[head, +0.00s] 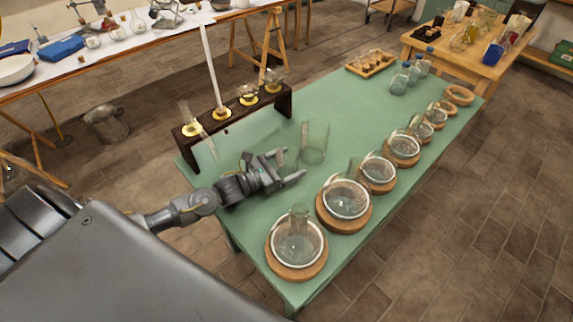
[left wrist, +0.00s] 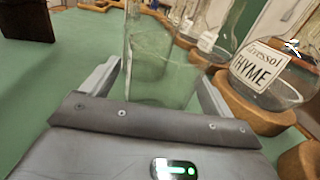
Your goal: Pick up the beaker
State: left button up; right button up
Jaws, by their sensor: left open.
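The beaker (head: 314,143) is a clear glass cylinder standing upright on the green table (head: 330,110). My left gripper (head: 291,167) is open just in front of it, to its lower left in the head view. In the left wrist view the beaker (left wrist: 160,75) stands ahead of and between the two open fingers (left wrist: 160,82). I cannot tell whether the fingers touch the glass. My right gripper is not in view.
Round flasks on cork rings, such as the nearest flask (head: 297,243), line the table's right edge. A dark wooden rack (head: 232,112) with glassware stands at the left edge. Bottles (head: 400,82) and a small wooden tray (head: 371,64) are at the far end.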

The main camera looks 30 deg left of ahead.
pick_arm(q)
jog(key=c, duration=1.1)
notch_tip(320, 180, up, 10)
jog(key=shift+b, duration=0.5)
